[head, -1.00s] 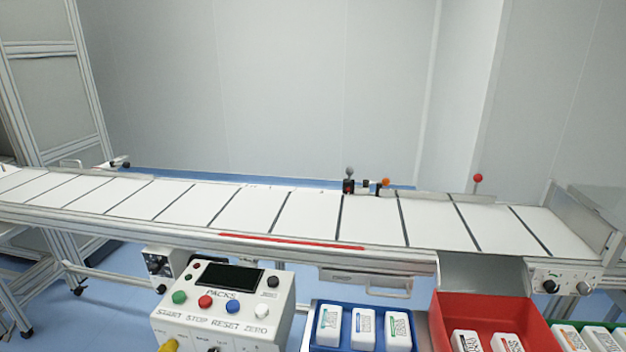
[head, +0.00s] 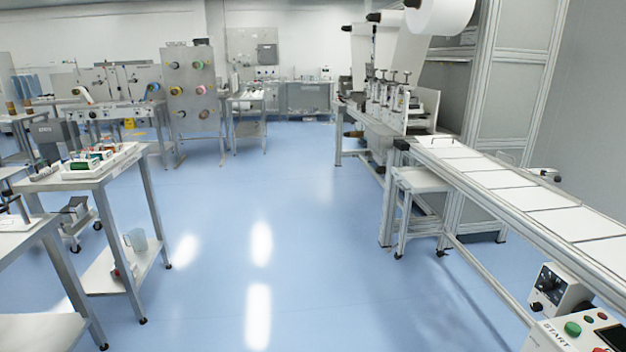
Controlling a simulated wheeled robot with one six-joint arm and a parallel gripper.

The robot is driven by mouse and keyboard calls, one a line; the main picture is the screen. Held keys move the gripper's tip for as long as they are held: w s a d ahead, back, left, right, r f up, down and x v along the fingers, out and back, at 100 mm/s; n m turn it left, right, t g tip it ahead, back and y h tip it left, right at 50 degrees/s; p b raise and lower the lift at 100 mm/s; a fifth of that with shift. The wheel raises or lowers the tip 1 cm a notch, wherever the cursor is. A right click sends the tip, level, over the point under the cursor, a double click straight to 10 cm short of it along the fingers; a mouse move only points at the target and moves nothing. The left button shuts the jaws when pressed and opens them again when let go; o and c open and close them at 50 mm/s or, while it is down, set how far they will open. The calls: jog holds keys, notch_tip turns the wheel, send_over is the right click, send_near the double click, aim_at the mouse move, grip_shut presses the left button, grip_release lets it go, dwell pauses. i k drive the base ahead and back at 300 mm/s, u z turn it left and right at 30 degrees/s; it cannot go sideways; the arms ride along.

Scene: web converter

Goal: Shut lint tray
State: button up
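I cannot pick out a lint tray in the head view now. The converting machine (head: 385,125) stands right of centre, with a wide white web roll (head: 440,15) above it. The white conveyor (head: 535,195) runs from it towards the lower right. Its right part, where a panel with a handle hung under the belt a second ago, is out of view. I cannot tell whether that panel is the lint tray. My gripper is not in view.
The blue floor (head: 320,215) is clear through the middle. Steel benches (head: 100,180) with small items line the left. A spool rack (head: 190,90) stands further back. A low white stand (head: 420,185) is beside the conveyor. The control box (head: 585,330) is at the lower right.

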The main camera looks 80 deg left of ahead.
aim_at(416, 180)
jog(key=u, duration=2.55)
jog(key=i, duration=2.4)
jog(key=u, duration=0.35)
jog(key=i, duration=1.5)
jog(key=z, duration=0.1)
